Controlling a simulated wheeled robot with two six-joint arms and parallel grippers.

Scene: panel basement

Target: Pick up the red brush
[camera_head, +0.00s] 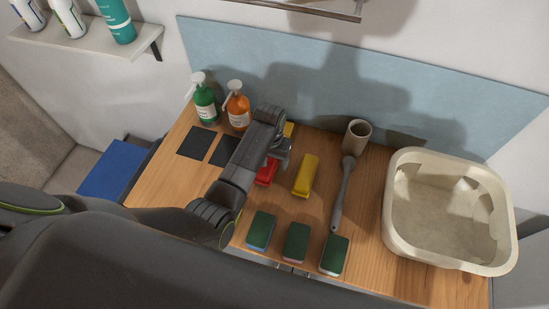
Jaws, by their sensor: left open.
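The red brush (267,172) lies on the wooden counter (362,235), left of a yellow brush (306,175). My left arm covers part of it. My left gripper (281,153) is open and sits at the far end of the red brush, seen from above. I cannot tell whether its fingers are touching or around the brush. A second yellow piece (289,129) shows just beyond the gripper. My right gripper is not in view.
Green (205,103) and orange (237,109) pump bottles stand at the back left near two dark squares (196,142). Several green-topped sponges (297,241) line the front edge. A grey long-handled brush (343,192), a beige cup (356,136) and a cream basin (398,240) are right.

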